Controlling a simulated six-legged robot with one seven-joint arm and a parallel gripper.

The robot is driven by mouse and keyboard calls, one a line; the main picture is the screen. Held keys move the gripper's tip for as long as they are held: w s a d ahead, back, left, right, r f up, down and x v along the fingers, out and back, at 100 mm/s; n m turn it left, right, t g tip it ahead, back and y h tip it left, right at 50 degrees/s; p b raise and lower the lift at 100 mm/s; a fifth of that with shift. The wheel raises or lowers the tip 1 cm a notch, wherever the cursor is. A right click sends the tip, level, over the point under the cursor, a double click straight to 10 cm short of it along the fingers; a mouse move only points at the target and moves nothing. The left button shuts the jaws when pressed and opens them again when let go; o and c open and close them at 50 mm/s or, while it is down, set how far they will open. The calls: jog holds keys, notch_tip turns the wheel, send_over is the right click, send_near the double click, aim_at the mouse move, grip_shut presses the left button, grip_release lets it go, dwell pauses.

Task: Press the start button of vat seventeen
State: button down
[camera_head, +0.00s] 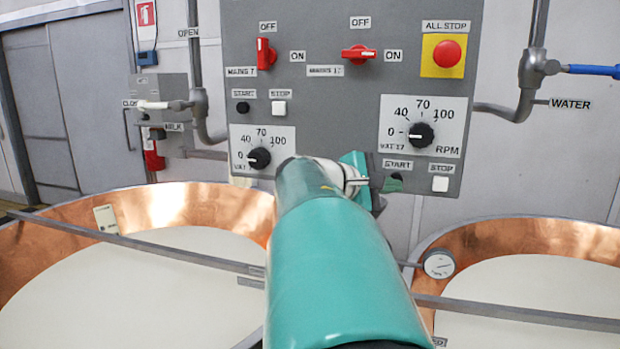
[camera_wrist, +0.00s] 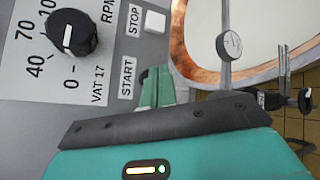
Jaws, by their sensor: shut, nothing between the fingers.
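The grey control panel (camera_head: 330,110) has a right-hand set of controls marked VAT 17. Its dial (camera_head: 421,134), also in the wrist view (camera_wrist: 72,35), points to 0. Below it are a START label (camera_head: 398,165) and a white STOP button (camera_head: 440,184), also in the wrist view (camera_wrist: 155,22). My gripper (camera_head: 392,185) is shut and empty, its fingertips at the spot beneath the START label. In the wrist view the closed green fingers (camera_wrist: 156,86) point at the panel beside that label. The vat 17 start button is mostly or wholly hidden behind them; I cannot tell whether they touch it.
The left set has a black start button (camera_head: 243,107), a white stop button (camera_head: 279,107) and a dial (camera_head: 258,158). Red mains switches (camera_head: 359,54) and a red all-stop (camera_head: 447,54) sit above. Copper vats (camera_head: 170,208) with metal bars (camera_head: 520,313) and a gauge (camera_head: 438,264) stand below.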

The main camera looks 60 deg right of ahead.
jog(key=shift+w+d, duration=0.1)
jog(key=shift+d, duration=0.3)
jog(key=shift+w+d, duration=0.1)
jog(key=shift+d, duration=0.4)
dwell(0.8)
jog(key=shift+a, duration=0.9)
jog(key=shift+s+a, duration=0.1)
jog(key=shift+s, duration=0.1)
jog(key=a, duration=0.2)
jog(key=s+a, duration=0.1)
jog(key=a, duration=0.1)
jog(key=shift+a, duration=0.35)
dwell(0.8)
